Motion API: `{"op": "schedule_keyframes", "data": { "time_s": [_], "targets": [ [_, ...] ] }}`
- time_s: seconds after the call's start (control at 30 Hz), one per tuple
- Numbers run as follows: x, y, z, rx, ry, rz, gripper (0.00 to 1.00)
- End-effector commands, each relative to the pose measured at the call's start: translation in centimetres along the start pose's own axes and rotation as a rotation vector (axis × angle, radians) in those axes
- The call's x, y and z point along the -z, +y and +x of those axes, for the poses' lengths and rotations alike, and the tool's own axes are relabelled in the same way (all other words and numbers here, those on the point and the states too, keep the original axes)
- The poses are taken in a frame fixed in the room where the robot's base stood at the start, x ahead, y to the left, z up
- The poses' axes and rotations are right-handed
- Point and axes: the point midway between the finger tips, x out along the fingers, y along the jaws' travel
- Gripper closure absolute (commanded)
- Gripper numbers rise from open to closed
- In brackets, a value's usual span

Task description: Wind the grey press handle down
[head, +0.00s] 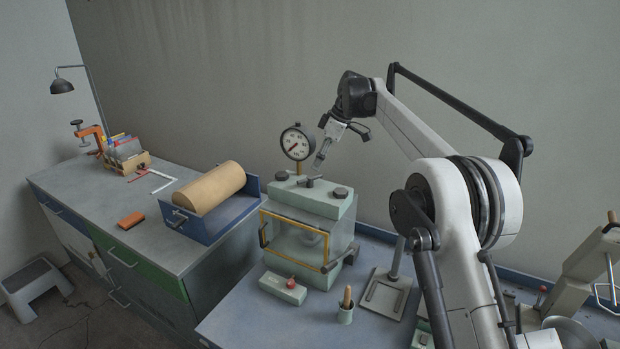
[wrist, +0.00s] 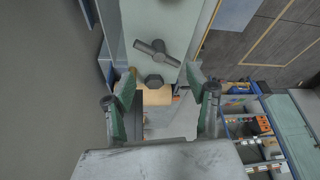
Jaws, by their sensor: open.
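The pale green press (head: 310,199) stands on the bench with a yellow-framed window in its front. Its grey handle (head: 309,182), a short bar on a hub, lies across the middle of the top plate. The handle also shows in the wrist view (wrist: 157,53), set at a slant. My gripper (head: 319,163) points down just above the press top, close to the handle. In the wrist view my gripper (wrist: 161,76) has its two fingers wide apart with nothing held between them. The handle lies beyond the fingertips. Whether a finger touches the press is unclear.
A dial gauge (head: 297,143) rises behind the press, close to my gripper. Dark hex bolts stand on the press top, one (wrist: 155,81) near the fingers. A wooden-handled tool (head: 347,299) and a small green block (head: 284,290) stand in front. A tan roll (head: 209,188) lies left.

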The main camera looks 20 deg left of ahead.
Motion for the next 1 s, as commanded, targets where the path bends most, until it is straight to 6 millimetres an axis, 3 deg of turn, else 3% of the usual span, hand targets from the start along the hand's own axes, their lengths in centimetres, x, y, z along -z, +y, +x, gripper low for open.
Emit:
{"op": "schedule_keyframes", "data": {
  "time_s": [0.3,0.5,0.9,1.0],
  "targets": [
    [0.1,0.0,5.6,0.001,-0.001,-0.001,0.48],
    [0.1,0.0,7.7,0.001,-0.001,0.000,0.48],
    [0.0,0.0,8.4,0.000,-0.001,0.000,0.48],
    [0.0,0.0,8.4,0.000,-0.001,0.000,0.61]
  ]
}}
